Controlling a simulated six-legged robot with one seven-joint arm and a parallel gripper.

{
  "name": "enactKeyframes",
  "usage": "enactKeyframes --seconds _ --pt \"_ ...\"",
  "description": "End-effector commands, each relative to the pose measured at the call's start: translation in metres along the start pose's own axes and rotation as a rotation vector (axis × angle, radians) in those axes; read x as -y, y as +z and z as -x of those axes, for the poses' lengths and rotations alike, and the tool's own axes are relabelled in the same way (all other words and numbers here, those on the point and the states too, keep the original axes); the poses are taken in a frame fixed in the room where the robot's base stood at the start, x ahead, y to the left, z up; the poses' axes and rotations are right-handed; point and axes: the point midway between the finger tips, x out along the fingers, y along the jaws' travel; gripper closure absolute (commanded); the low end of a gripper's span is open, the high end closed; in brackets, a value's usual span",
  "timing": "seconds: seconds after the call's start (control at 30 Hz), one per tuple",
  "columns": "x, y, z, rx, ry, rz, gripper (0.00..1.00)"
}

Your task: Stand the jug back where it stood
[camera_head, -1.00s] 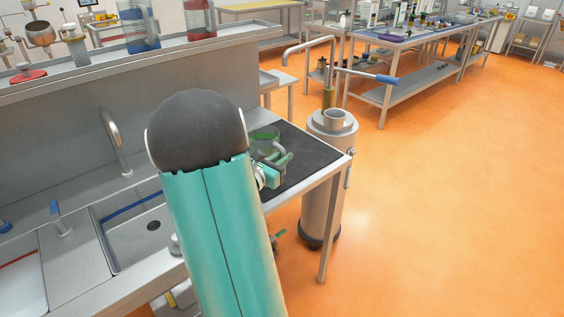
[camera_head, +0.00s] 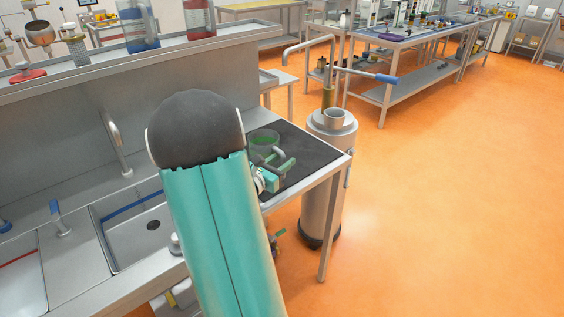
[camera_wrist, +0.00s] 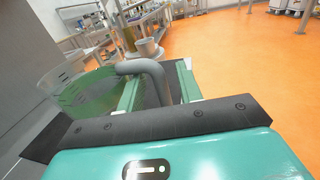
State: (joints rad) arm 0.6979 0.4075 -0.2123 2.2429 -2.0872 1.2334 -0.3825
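My gripper (camera_wrist: 160,88) is open, with a visible gap between the handle and the right finger. In the head view my gripper (camera_head: 279,162) is low beside the jug's near right side.
A sink (camera_head: 140,232) with a tap (camera_head: 114,140) lies to the left. A steel cylinder with a blue-handled lever (camera_head: 330,180) stands beyond the counter's right end. A shelf with containers (camera_head: 137,25) runs along the back. Orange floor at right is clear.

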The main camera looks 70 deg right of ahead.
Motion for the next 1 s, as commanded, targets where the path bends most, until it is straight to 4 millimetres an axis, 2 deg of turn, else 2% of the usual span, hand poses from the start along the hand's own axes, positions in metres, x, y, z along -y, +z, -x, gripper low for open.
enactKeyframes --seconds 0.5,0.7,1.0 --pt "-0.001 0.0 0.101 -0.001 0.006 0.0 0.64" --pt "0.0 0.0 0.116 -0.001 0.003 0.0 0.64" --pt "0.002 0.003 0.121 -0.018 -0.011 -0.029 0.64"
